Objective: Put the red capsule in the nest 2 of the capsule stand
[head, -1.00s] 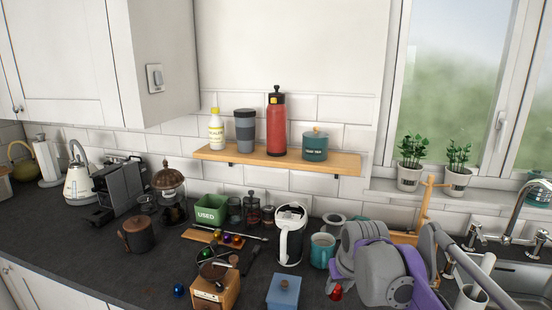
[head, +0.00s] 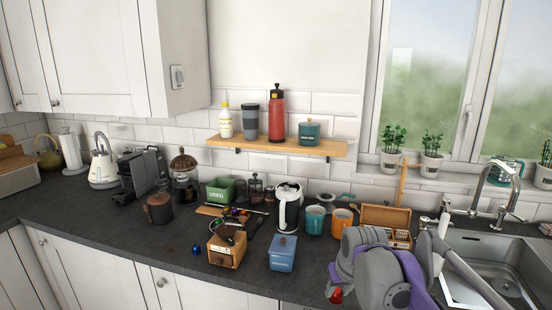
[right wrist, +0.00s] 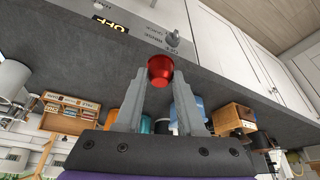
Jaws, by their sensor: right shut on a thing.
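The red capsule (head: 336,297) shows at the lower left of my right arm in the head view, in front of the worktop's near edge. In the right wrist view my right gripper (right wrist: 160,78) is shut on the red capsule (right wrist: 160,67), which sits between the fingertips. In the head view the arm hides most of the fingers. The wooden capsule stand (head: 208,211) lies left of the white kettle-like jug, with small coloured capsules at its right end. Its nests are too small to tell apart. My left gripper is not in view.
A wooden grinder (head: 227,248) and a blue canister (head: 282,253) stand in front of the stand. A white jug (head: 289,208), a teal mug (head: 314,220) and an orange mug (head: 342,222) stand to its right.

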